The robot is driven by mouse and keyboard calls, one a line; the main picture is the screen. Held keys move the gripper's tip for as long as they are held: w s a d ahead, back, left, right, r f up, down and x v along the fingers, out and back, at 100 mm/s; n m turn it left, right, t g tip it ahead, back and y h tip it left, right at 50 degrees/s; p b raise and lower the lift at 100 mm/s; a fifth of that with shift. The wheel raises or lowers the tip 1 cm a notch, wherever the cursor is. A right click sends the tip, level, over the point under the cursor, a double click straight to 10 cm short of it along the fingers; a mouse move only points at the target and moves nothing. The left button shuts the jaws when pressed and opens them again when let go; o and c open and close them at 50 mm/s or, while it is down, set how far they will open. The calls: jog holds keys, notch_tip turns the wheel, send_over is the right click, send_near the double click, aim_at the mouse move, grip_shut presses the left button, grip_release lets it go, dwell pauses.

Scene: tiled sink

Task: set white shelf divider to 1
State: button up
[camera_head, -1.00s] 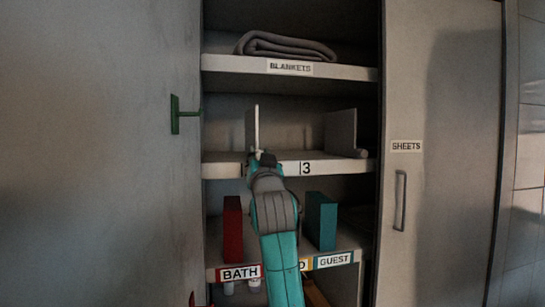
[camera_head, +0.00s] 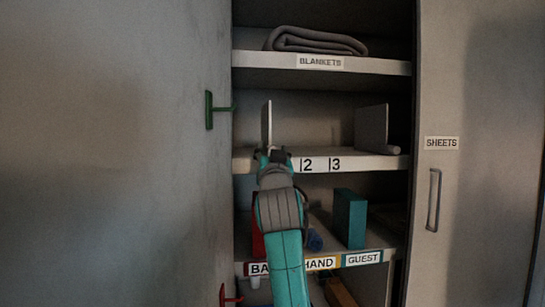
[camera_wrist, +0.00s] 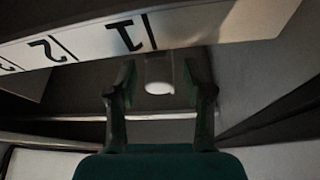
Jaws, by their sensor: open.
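The white shelf divider (camera_head: 266,125) stands upright on the left part of the middle shelf in the head view. The shelf's front edge (camera_head: 232,163) carries number marks; 2 and 3 show, and my arm covers the spot left of 2. In the upside-down wrist view the mark 1 (camera_wrist: 125,35) shows with its line. A white rounded knob (camera_wrist: 160,75), apparently the divider's, lies close to that line, slightly past it on the side away from 2. My gripper (camera_wrist: 162,95) is open, its fingers either side of the knob with gaps; it also shows in the head view (camera_head: 274,153).
A grey divider (camera_head: 371,127) with a rounded front end stands at the right of the same shelf. A folded blanket (camera_head: 314,40) lies above. Red and teal blocks (camera_head: 349,218) stand below.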

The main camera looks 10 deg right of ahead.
jog(key=v, duration=1.2)
jog(key=s+d+f+n+g+y, duration=0.1)
jog(key=s+f, duration=0.2)
jog(key=f, duration=0.9)
jog(key=s+d+f+n+g+y, duration=0.1)
jog(key=s+f, duration=0.2)
jog(key=f, duration=0.9)
jog(key=s+d+f+n+g, duration=0.1)
jog(key=s+f, duration=0.1)
jog(key=f, duration=1)
jog(key=s+d+f+n+g+y, duration=0.1)
jog(key=s+d+f+g, duration=0.15)
jog(key=s+f, duration=1.35)
jog(key=s+d+f+g, duration=0.1)
jog(key=s, duration=1.5)
jog(key=s+d+f+m+g+h, duration=0.1)
jog(key=s+d, duration=0.1)
jog(key=s, duration=1.3)
jog(key=shift+s+d+f, duration=0.25)
jog(key=shift+s, duration=0.15)
